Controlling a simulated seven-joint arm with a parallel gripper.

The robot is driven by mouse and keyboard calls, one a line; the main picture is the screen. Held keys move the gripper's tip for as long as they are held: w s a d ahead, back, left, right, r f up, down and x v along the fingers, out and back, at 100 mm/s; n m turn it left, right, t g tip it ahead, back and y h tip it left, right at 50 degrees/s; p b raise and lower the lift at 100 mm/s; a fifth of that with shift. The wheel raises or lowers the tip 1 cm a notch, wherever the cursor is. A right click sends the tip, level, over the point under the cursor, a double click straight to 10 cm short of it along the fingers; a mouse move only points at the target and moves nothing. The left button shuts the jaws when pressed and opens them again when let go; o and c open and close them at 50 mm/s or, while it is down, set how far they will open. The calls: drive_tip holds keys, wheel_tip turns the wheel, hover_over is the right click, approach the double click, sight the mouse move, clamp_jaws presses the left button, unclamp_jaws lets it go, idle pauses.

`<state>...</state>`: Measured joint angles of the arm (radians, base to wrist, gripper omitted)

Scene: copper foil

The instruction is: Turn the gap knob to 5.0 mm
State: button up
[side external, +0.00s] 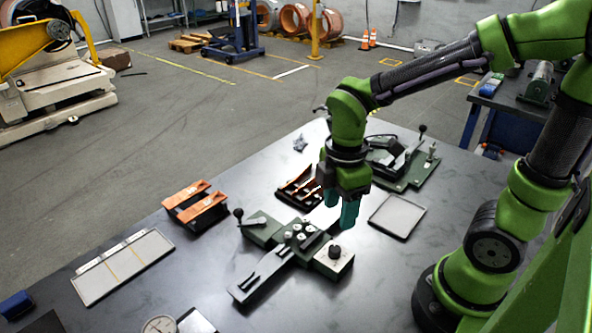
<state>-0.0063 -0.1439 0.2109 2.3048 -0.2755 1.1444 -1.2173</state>
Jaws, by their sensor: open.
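A dark green bench device (262,235) with a black ball lever and a long grey rail stands on the dark table. A black round knob (335,252) sits on a pale metal plate at the device's right end; it looks like the gap knob. Its scale and setting are too small to read. My gripper (340,208) points down with teal fingers, above and behind the knob, apart from it. The fingers are open, and I see nothing held between them. They hide part of the table behind the device.
A grey tray (397,216) lies right of my gripper. Another green lever device (405,163) stands behind it. Orange-topped racks (196,204) are at left, near a long pale tray (122,266). A round dial (160,326) is at the front edge. Table right of the knob is clear.

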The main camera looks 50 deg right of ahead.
wheel_tip(320, 180, up, 6)
drive_tip(key=shift+r, duration=0.15)
idle(0.4)
drive_tip(key=d+r+m+t, duration=0.1)
drive_tip(key=m+t, duration=0.1)
drive_tip(key=m, duration=0.3)
drive_tip(key=s+r+m+t+y, duration=0.1)
drive_tip(key=m+t, duration=0.1)
drive_tip(key=m, duration=0.4)
drive_tip(key=d+r+m+t+y, duration=0.1)
drive_tip(key=m+t, duration=0.2)
drive_tip(key=m, duration=0.2)
drive_tip(key=shift+s+d+r+m, duration=0.2)
drive_tip(key=shift+d+r+m, duration=0.05)
drive_tip(key=shift+d+m, duration=0.15)
